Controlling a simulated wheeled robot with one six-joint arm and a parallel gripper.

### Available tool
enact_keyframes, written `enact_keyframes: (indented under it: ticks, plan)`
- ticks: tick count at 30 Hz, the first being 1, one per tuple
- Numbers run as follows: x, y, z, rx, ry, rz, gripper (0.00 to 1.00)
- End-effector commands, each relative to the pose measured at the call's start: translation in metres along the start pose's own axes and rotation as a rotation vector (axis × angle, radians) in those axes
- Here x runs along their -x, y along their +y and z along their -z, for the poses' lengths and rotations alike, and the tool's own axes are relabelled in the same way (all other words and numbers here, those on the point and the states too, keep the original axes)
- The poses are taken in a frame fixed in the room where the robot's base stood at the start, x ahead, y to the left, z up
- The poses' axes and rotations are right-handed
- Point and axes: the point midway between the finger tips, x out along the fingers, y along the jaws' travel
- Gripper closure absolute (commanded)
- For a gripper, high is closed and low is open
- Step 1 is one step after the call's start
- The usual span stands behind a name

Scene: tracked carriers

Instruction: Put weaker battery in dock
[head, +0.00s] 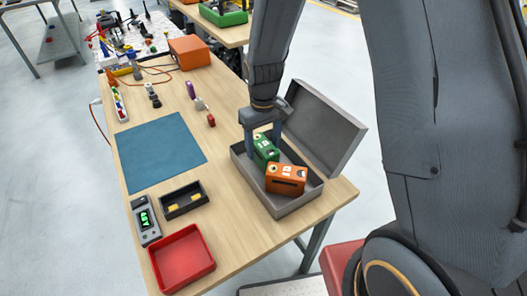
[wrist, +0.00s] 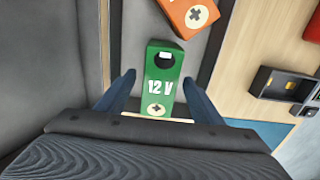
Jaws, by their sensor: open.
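A green battery (head: 264,150) stands in an open grey box (head: 284,208) at the table's right side. In the wrist view the green battery (wrist: 160,84) is marked 12 V and lies between my fingers. An orange battery (head: 286,177) sits in front of it in the box and shows partly in the wrist view (wrist: 197,14). My gripper (head: 264,148) is open and reaches into the box, its fingers on either side of the green battery. The black dock (head: 184,209) with yellow contacts stands empty at the left. A grey meter (head: 146,222) with a green display is beside it.
The box's lid (head: 325,125) is raised on the far right side. A red tray (head: 182,262) is at the near edge, and a blue mat (head: 160,152) lies behind the dock. Small parts (head: 197,101) and an orange case (head: 189,52) are farther back.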

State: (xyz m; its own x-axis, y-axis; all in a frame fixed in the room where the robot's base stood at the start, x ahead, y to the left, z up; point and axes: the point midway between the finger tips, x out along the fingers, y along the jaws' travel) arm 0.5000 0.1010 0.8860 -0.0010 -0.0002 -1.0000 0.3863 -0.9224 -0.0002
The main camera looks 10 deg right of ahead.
Motion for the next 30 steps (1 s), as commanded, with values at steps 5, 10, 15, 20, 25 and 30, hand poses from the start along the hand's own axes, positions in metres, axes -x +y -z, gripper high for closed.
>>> enact_keyframes:
  ticks: [5, 10, 15, 20, 25, 30]
  plan:
    - [-0.0081, 0.0001, 0.0001, 0.0, 0.001, 0.0, 0.39]
    - [-0.0082, 0.0001, 0.0002, 0.0, 0.001, 0.0, 0.39]
    - [-0.0081, 0.0001, 0.0002, 0.0, 0.001, 0.0, 0.64]
    - [-0.008, 0.0, 0.0001, 0.0, 0.001, 0.0, 0.91]
    - [-0.0079, 0.0, 0.0001, 0.0, 0.001, 0.0, 1.0]
    - [-0.0069, 0.0002, 0.0011, 0.0, 0.003, -0.001, 1.0]
